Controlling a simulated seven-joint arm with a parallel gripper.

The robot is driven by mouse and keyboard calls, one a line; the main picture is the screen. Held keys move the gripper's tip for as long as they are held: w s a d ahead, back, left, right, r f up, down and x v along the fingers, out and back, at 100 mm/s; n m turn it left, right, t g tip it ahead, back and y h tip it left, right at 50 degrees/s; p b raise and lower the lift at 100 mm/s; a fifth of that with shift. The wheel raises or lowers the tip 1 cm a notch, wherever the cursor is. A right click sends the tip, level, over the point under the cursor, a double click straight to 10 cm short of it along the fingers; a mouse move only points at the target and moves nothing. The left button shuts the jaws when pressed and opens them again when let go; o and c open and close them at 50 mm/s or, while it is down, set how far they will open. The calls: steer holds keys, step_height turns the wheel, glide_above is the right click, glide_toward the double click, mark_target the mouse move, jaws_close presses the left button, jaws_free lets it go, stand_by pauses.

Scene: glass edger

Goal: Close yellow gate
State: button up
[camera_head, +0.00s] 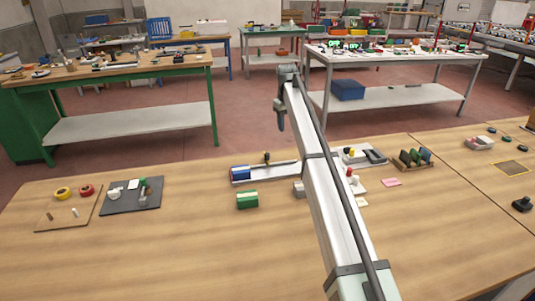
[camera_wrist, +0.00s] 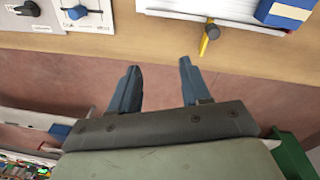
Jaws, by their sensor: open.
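A narrow yellow bar (camera_wrist: 204,45) with a dark round knob (camera_wrist: 213,32) lies at the edge of a white board (camera_wrist: 222,12) in the wrist view; it appears to be the yellow gate. A blue block (camera_wrist: 284,12) sits on that board. In the head view the board carries the blue block (camera_head: 240,173) and a dark knob (camera_head: 266,157); the yellow bar is not clear there. My gripper (camera_wrist: 159,66) is open and empty, short of the bar and to its left in the wrist view. In the head view my gripper (camera_head: 281,118) hangs beyond the table's far edge.
Beside the board in the wrist view is a light panel with a blue knob (camera_wrist: 77,12) and a dark knob (camera_wrist: 28,8). A green block (camera_head: 247,200) stands in front of the board. My arm hides part of the table. The front left is clear.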

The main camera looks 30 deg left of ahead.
steer(key=r+n+g, duration=0.1)
steer(key=r, duration=0.1)
glide_above(267, 154)
step_height(267, 154, down, 14)
steer(key=shift+w+f, duration=0.1)
steer(key=shift+w, duration=0.05)
stand_by(0.3)
jaws_close()
stand_by(0.5)
